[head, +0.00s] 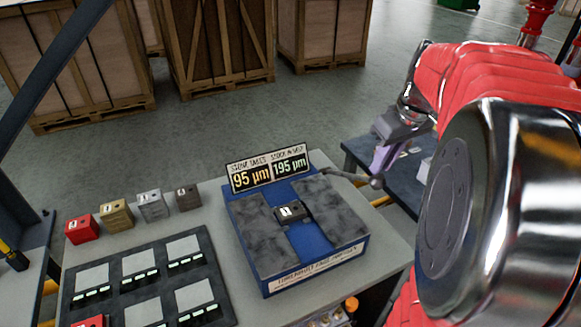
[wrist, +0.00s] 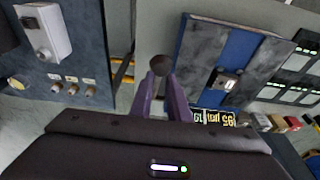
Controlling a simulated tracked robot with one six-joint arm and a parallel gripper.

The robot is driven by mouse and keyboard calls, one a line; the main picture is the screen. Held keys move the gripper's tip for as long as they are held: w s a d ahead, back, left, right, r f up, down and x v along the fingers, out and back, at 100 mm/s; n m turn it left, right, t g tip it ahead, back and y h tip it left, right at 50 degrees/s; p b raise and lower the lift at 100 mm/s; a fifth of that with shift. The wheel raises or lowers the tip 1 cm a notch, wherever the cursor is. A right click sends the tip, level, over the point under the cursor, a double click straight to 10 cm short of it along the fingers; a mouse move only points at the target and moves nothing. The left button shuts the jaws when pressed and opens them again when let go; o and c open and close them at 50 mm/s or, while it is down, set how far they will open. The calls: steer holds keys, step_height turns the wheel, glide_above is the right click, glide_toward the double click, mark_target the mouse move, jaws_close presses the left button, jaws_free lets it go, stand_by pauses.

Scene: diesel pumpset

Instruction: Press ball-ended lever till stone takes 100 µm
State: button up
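The grinding fixture (head: 238,217) is a blue box with two grey slabs on top and a small dark block (head: 290,212) between them. Its display (head: 268,171) reads 95 µm on the left, under what looks like "stone takes", and 195 µm on the right. The ball-ended lever (head: 376,182) sticks out at the fixture's back right. My gripper (head: 383,160) is over the lever's end. In the wrist view its two purple fingers stand apart, with the dark ball (wrist: 160,65) at the gap between their tips. Whether they touch the ball is unclear.
A dark tray (head: 140,277) with several grey pads lies left of the fixture. Red, brass, grey and dark blocks (head: 151,205) stand behind it. A dark bench (wrist: 60,55) with a grey box is beyond the lever. Wooden crates (head: 215,45) stand at the back.

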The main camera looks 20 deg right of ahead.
steer(key=shift+s+x, duration=0.2)
steer(key=shift+x, duration=0.65)
steer(key=shift+s+x, duration=0.2)
steer(key=shift+x, duration=0.65)
steer(key=shift+s+f, duration=0.1)
steer(key=shift+f, duration=0.15)
step_height(320, 180, down, 6)
steer(key=s, duration=0.2)
steer(key=shift+s+r, duration=0.25)
steer(key=shift+s, duration=0.1)
steer(key=shift+f, duration=0.1)
steer(key=w+r+v, duration=0.1)
steer(key=w+v, duration=0.2)
steer(key=v, duration=0.9)
glide_above(380, 176)
steer(key=shift+w, duration=0.1)
stand_by(0.6)
stand_by(0.6)
